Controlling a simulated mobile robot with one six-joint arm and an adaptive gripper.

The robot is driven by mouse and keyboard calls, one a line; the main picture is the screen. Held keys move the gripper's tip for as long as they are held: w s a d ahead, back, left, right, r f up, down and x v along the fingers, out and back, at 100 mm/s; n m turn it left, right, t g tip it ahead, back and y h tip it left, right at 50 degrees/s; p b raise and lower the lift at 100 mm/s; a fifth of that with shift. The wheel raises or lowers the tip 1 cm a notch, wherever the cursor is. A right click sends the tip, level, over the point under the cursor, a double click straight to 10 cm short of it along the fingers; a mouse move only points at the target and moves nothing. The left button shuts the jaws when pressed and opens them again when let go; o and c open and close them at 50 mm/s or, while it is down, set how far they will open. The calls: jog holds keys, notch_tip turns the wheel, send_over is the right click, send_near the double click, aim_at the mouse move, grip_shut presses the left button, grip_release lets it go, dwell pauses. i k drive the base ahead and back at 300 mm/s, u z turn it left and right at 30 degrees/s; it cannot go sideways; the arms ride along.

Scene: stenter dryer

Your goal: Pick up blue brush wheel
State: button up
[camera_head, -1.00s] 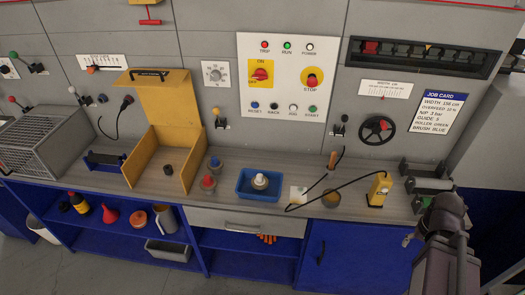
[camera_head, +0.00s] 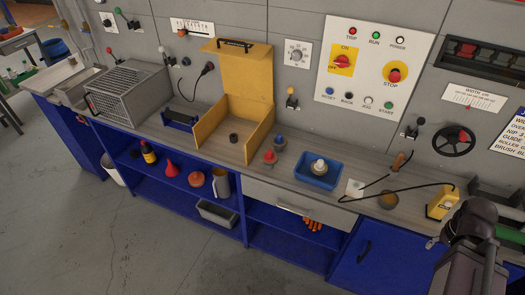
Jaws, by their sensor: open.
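The blue-topped wheel (camera_head: 279,141) stands on the grey counter, just right of the yellow open box. It is small in the picture, so its bristles cannot be made out. A similar red-topped wheel (camera_head: 269,157) stands close in front of it and to its left. My dark arm shows at the lower right, well to the right of the blue wheel and apart from it. My gripper's jaws cannot be made out in this view.
The yellow box (camera_head: 208,130), with a raised back panel and a dark ring (camera_head: 234,138) inside, borders the wheels on the left. A blue tray (camera_head: 313,181) with a white-topped piece is to their right. A cable and yellow block (camera_head: 442,205) lie farther right. Floor in front is clear.

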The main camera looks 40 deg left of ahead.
aim_at(278, 142)
jog(key=u, duration=1.4)
jog(key=k, duration=0.95)
jog(key=i, duration=0.7)
